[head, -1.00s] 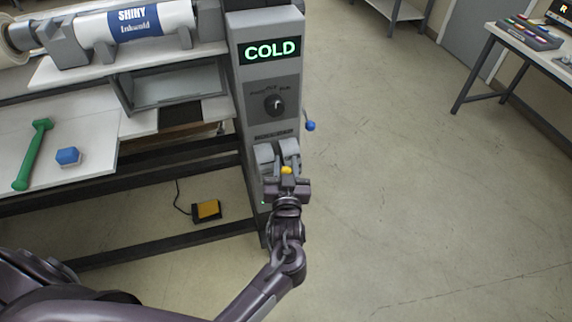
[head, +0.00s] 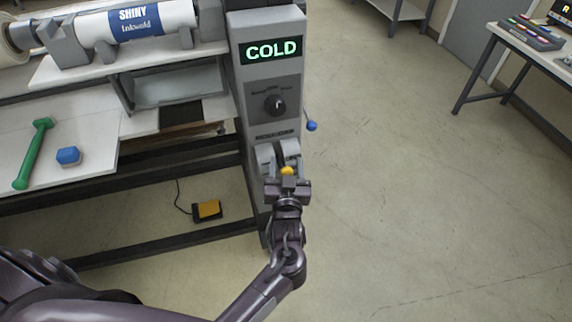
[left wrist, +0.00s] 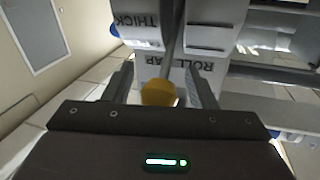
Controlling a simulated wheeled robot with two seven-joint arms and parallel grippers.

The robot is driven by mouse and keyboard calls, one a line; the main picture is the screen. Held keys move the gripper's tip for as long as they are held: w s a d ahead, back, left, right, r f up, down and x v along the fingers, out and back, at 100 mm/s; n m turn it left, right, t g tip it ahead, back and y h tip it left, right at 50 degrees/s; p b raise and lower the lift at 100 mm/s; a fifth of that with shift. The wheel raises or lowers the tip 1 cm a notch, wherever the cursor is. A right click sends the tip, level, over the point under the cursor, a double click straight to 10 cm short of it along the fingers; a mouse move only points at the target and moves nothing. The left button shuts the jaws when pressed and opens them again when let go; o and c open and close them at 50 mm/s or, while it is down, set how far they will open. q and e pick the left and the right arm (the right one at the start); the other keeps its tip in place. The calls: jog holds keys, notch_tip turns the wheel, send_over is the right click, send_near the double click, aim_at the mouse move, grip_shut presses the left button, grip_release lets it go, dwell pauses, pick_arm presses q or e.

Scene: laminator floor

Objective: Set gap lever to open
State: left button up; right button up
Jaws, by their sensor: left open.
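The gap lever shows as a yellow knob (head: 288,171) on the front of the grey control column, at my left gripper. In the left wrist view the yellow knob (left wrist: 158,93) sits on a thin grey rod, in front of a light plate (left wrist: 190,62) lettered "THICK" and "ROLL GAP". My left gripper (head: 279,158) is open, with its fingers toward the column. In the left wrist view its fingers (left wrist: 160,82) stand apart on either side of the knob. I cannot tell whether they touch it. My right gripper is not in view.
The column's display (head: 273,49) reads "COLD", above a black dial (head: 275,103). A blue-tipped lever (head: 312,126) sticks out at the column's right. A green tool (head: 35,153) and a blue block (head: 68,156) lie at left. A yellow pedal (head: 207,209) is on the floor. The right floor is clear.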

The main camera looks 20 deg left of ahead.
pick_arm(q)
jog(key=b+v, duration=0.2)
jog(key=v, duration=0.5)
jog(key=shift+s, duration=0.25)
jog(key=shift+c, duration=0.4)
